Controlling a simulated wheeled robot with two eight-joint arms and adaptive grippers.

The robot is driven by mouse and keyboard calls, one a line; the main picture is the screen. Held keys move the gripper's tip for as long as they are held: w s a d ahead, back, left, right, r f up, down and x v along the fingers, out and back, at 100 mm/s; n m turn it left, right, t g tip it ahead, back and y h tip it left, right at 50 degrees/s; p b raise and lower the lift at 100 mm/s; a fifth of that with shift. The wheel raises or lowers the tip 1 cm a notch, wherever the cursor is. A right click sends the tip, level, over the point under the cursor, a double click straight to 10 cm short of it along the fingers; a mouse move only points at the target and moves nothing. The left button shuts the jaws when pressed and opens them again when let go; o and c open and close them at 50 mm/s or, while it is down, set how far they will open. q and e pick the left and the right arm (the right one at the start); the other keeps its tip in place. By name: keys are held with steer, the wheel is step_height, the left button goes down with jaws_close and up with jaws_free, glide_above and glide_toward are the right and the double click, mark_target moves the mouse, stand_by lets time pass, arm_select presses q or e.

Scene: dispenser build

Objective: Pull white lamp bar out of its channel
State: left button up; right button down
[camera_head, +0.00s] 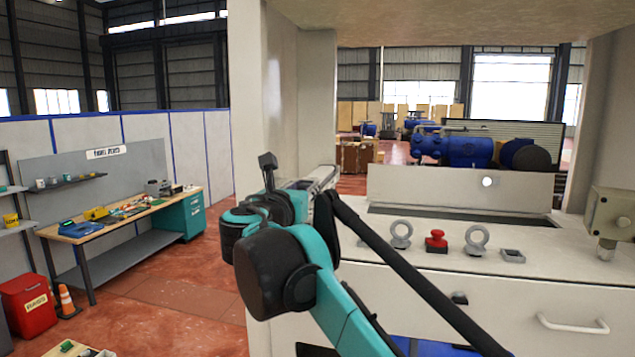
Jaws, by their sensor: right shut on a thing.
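A pale bar (322,176), which looks like the white lamp bar, shows just beyond my right wrist, beside the dispenser's left upright. Most of it is hidden behind my arm, and its channel cannot be made out. My right gripper (300,188) is at the near end of this bar and is shut on it. The fingertips are largely hidden by my own teal and black wrist. My left gripper is not in view.
The dispenser's counter (575,262) carries a red button (436,241), two grey rings (477,240) and a small grey bracket (512,256). A grey box (612,213) stands at the right. A workbench (130,215) is far left, with open red floor between.

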steer(key=v, duration=2.3)
steer(key=shift+s, duration=0.3)
stand_by(0.8)
steer(key=shift+a+r, duration=0.1)
